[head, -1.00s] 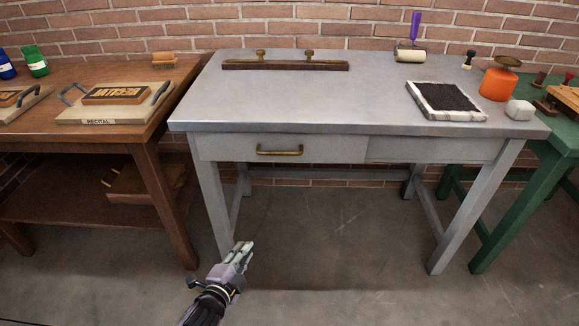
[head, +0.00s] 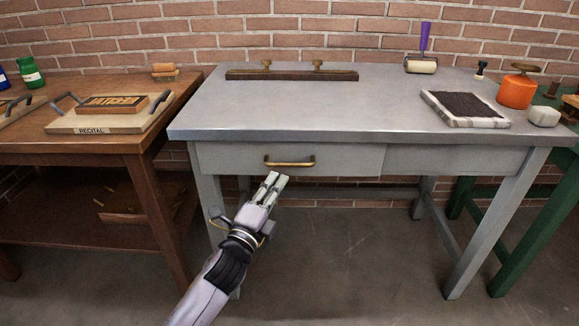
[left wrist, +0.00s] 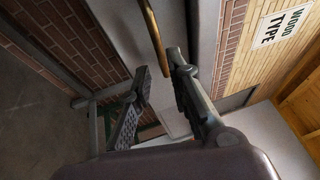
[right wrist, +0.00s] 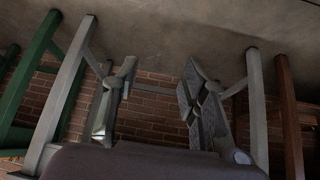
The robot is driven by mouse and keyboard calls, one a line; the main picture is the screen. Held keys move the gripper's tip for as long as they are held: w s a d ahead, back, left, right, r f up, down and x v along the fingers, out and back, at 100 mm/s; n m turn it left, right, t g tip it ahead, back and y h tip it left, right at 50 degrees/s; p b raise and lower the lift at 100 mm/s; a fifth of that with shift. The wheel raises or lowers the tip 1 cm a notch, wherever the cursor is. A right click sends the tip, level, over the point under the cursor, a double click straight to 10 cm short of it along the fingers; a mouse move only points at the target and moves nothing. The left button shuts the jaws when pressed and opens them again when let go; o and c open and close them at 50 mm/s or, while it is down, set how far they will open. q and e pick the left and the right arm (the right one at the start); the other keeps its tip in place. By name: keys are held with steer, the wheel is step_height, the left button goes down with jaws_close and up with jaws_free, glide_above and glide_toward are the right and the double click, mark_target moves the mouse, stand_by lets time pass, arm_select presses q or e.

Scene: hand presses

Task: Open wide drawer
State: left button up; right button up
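The wide drawer (head: 340,160) is the left front of the grey table and looks closed, flush with the table front. Its brass handle (head: 289,162) is a horizontal bar. My left gripper (head: 277,180) is just below and slightly left of the handle's middle, apart from it. In the left wrist view the handle (left wrist: 153,36) stands beyond the fingertips of the left gripper (left wrist: 157,70), which are apart with nothing between them. My right gripper (right wrist: 158,75) shows only in the right wrist view, open and empty, facing the floor and table legs.
A brown table (head: 70,145) stands close on the left, a green one (head: 520,225) on the right. The floor in front is clear.

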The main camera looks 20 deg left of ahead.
mark_target(289, 165)
arm_select(q)
steer(key=shift+b+x, duration=0.45)
steer(key=shift+x, duration=3.65)
arm_select(e)
steer(key=shift+w+a+r+t+y, duration=0.15)
steer(key=shift+w+a+r+t, duration=0.15)
steer(key=shift+w+r+t, duration=0.35)
steer(key=shift+w+a+r+t+y, duration=0.1)
steer(key=shift+w+a+r+t, duration=0.2)
steer(key=shift+w, duration=0.6)
steer(key=shift+w+a+r+t+y, duration=0.15)
steer(key=shift+w+a+r+t, duration=0.1)
steer(key=shift+w+r+t, duration=0.4)
arm_select(q)
steer(key=shift+c, duration=0.2)
arm_select(e)
steer(key=shift+w+f, duration=0.1)
steer(key=shift+w, duration=0.05)
arm_select(q)
jaws_close()
